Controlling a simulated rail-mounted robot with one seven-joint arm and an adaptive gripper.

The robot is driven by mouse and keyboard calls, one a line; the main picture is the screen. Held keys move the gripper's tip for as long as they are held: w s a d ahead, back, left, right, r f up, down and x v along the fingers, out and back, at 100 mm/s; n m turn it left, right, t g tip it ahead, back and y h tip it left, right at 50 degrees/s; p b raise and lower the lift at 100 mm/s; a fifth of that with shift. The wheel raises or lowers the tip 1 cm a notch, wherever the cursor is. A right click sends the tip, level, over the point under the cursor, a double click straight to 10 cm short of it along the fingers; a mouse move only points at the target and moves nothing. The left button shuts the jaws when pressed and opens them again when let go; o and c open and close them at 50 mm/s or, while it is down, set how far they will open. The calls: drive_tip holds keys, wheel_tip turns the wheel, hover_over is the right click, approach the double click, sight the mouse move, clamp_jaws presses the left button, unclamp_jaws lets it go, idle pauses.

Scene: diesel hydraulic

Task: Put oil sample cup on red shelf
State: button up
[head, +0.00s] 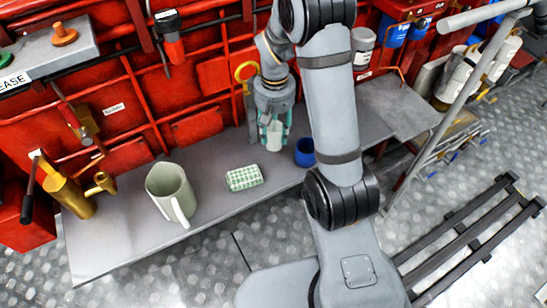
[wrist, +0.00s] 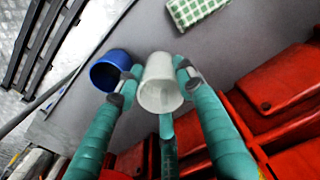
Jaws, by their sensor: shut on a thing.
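My gripper (head: 274,128) is over the back of the grey bench, pointing down. Its teal fingers are shut on a pale, whitish cup (head: 274,138), probably the oil sample cup. In the wrist view the cup (wrist: 160,85) sits between the two fingertips (wrist: 156,82), with its round opening facing the camera. I cannot tell whether its base touches the bench.
A blue cup (head: 305,153) stands close beside my gripper. Red machinery with pipes rises behind. A grey rail (head: 455,100) stands at right.

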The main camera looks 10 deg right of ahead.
sight(275, 123)
wheel_tip(275, 123, down, 8)
drive_tip(key=shift+r+b, duration=0.25)
drive_tip(key=shift+b, duration=0.35)
drive_tip(key=shift+f, duration=0.15)
drive_tip(key=o, duration=1.1)
drive_tip(key=shift+c, duration=0.2)
wheel_tip(275, 123, up, 11)
drive_tip(key=shift+r+p, duration=0.2)
drive_tip(key=shift+p, duration=0.95)
drive_tip(key=shift+o, duration=0.6)
drive_tip(key=shift+r, duration=0.5)
